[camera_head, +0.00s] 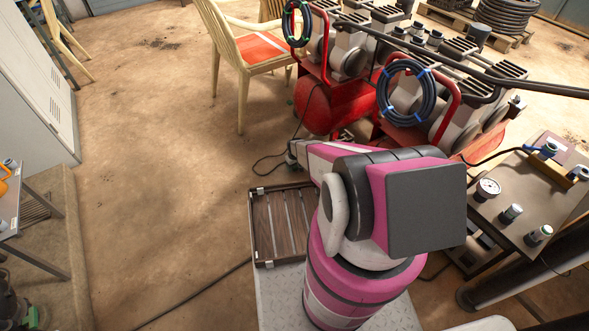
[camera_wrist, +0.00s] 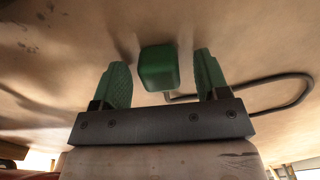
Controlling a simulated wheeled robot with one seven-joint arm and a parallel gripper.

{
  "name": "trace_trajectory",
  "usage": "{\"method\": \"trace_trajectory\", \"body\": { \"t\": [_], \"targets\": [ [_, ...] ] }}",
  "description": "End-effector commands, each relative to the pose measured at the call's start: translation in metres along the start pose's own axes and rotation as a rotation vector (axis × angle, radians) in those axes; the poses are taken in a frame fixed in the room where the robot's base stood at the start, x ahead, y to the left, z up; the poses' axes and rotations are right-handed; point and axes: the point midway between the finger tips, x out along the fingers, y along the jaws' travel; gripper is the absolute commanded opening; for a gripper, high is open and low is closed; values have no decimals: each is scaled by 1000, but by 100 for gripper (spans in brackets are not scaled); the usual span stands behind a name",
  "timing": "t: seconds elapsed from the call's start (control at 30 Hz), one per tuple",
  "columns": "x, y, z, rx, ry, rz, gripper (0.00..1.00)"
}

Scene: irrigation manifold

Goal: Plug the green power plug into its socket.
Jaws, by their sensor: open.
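A green block-shaped plug (camera_wrist: 158,72) shows in the wrist view, with a dark cable (camera_wrist: 290,98) that leaves its lower side and loops to the right. My gripper (camera_wrist: 161,58) is open, with one green finger on each side of the plug. Gaps show between the plug and both fingers, so neither seems to touch it. How deep the plug sits between the fingers is hard to tell. I cannot make out the socket in either view.
Red compressors (camera_head: 328,105) with coiled blue hoses stand behind my arm. A metal bench (camera_head: 548,195) with a gauge (camera_head: 488,187) is at right. A slatted wooden tray (camera_head: 262,222) lies left of my arm. A wooden chair (camera_head: 250,48) stands behind. Open floor (camera_head: 165,170) lies to the left.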

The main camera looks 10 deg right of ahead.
Motion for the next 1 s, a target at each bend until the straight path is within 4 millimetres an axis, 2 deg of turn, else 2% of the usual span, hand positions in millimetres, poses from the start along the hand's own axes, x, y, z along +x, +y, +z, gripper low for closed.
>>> {"method": "trace_trajectory", "body": {
  "t": [0.03, 0.1, 0.2, 0.5, 0.67, 0.77, 0.93, 1.0],
  "targets": [
    [0, 0, 0, 0, 0, 0, 68],
    [0, 0, 0, 0, 0, 0, 45],
    [0, 0, 0, 0, 0, 0, 17],
    [-1, 0, 0, 0, 0, 0, 17],
    [-8, 0, 0, 0, 0, 0, 17],
    [-18, 0, 1, 0, 0, 0, 17],
    [-45, -1, 2, 0, 1, 0, 17],
    [-52, -16, 1, -3, 0, 0, 17]
  ]
}}
